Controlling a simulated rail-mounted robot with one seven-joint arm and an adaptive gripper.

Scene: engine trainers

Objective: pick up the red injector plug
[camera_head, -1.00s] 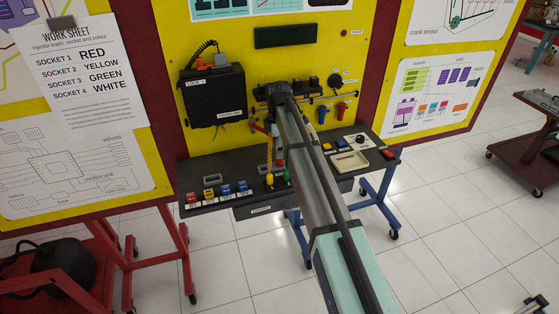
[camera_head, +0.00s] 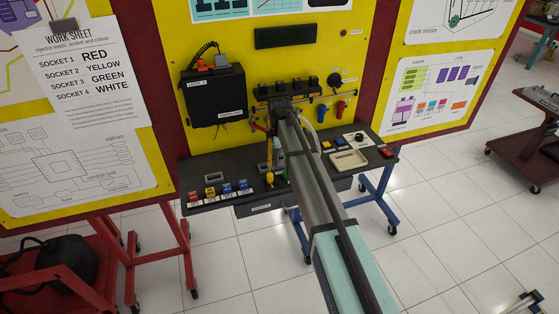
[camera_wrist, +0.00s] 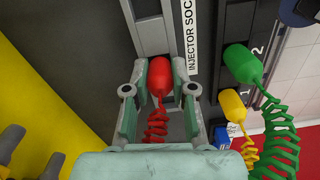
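The red injector plug (camera_wrist: 159,76) shows in the wrist view, with its red coiled lead running down toward my palm. My gripper (camera_wrist: 160,92) is open around it, one finger on each side. A narrow gap shows between the plug and each finger. In the head view my arm hides the red plug and the gripper's fingers. A green plug (camera_wrist: 243,63) and a yellow plug (camera_wrist: 232,105) are to the right of my gripper in the wrist view. The yellow plug also shows hanging at the bench in the head view (camera_head: 270,179).
A strip labelled "INJECTOR SOC..." (camera_wrist: 191,35) lies just beyond my fingers. The dark bench (camera_head: 240,195) holds several coloured blocks at left and a beige tray (camera_head: 348,160) at right. A black box (camera_head: 213,95) hangs on the yellow panel. The work sheet (camera_head: 88,70) is at left.

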